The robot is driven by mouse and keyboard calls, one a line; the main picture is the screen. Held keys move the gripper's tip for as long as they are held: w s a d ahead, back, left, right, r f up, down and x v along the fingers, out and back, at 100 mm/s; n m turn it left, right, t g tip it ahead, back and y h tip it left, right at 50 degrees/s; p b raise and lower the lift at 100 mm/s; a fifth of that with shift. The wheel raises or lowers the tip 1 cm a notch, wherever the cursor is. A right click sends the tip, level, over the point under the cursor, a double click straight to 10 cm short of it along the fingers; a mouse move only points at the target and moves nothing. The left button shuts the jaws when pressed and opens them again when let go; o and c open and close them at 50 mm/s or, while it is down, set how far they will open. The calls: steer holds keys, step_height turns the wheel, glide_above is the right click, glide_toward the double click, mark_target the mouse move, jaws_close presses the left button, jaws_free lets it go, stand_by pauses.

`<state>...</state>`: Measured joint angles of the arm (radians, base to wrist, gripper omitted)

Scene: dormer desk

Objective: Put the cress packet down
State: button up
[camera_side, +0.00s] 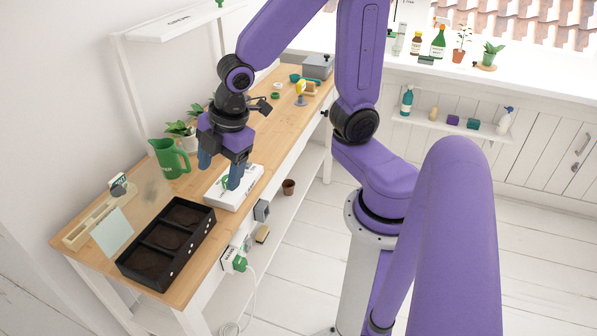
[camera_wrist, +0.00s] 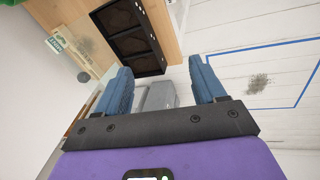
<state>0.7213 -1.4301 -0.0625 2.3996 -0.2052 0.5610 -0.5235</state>
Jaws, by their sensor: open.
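My gripper (camera_side: 221,168) is open above the desk, fingers pointing down, near a white flat box (camera_side: 230,198) with a green mark on top. In the wrist view my gripper's two blue fingers (camera_wrist: 160,68) stand wide apart with nothing clamped between them. A small packet-like card (camera_side: 118,186) stands upright in the pale wooden rack (camera_side: 92,221) at the desk's left end, well left of my gripper. It also shows in the wrist view (camera_wrist: 55,43). Its label is too small to read, so I cannot confirm which item is the cress packet.
A black three-part soil tray (camera_side: 208,218) stands at the desk's near end. A green jug (camera_side: 168,158) and potted plants (camera_side: 182,136) stand behind my gripper. Clear wood (camera_side: 258,152) lies right of the gripper. A grey block (camera_wrist: 160,95) shows between the fingers in the wrist view.

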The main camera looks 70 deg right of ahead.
steer(key=s+d+r+m+g, duration=0.1)
steer(key=s+m+g, duration=0.1)
steer(key=s, duration=1.3)
steer(key=shift+s+d+r+m+g+h, duration=0.3)
steer(key=shift+d+r+m+g, duration=0.1)
steer(key=shift+m, duration=0.3)
steer(key=c, duration=0.4)
steer(key=shift+c, duration=0.2)
